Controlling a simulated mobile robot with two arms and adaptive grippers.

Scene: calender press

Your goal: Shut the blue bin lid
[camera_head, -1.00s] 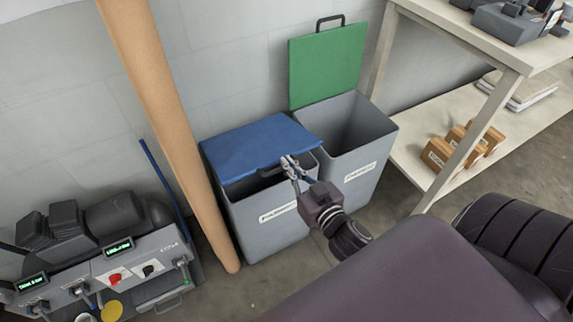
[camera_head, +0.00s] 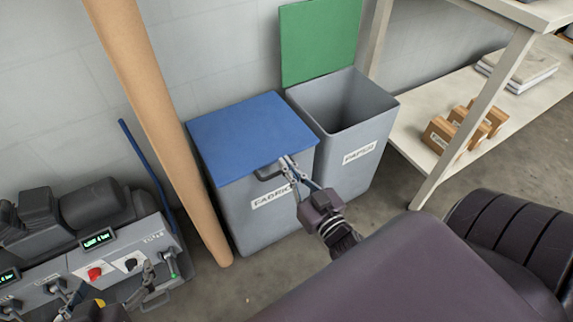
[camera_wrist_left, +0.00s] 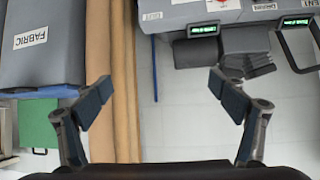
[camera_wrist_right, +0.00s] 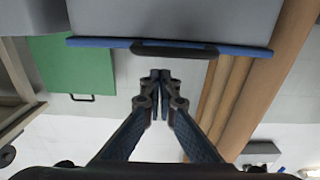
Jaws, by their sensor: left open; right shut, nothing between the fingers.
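The blue lid (camera_head: 252,132) lies flat over the grey bin labelled FABRIC (camera_head: 255,215), with no visible gap at its front edge. Its dark handle (camera_head: 268,173) is at the front. In the right wrist view the lid shows as a thin blue edge (camera_wrist_right: 100,42) with the handle (camera_wrist_right: 175,50) at its middle. My right gripper (camera_head: 287,162) is shut and empty beside the handle; I cannot tell whether it touches. My left gripper (camera_head: 150,272) is open and empty near the machine at lower left; its spread fingers show in the left wrist view (camera_wrist_left: 162,98).
The PAPER bin (camera_head: 357,150) stands close on the right with its green lid (camera_head: 320,42) raised. A tall brown roll (camera_head: 150,110) leans at the left. A control machine (camera_head: 115,255) is at lower left. A shelf (camera_head: 415,125) with small boxes is at right.

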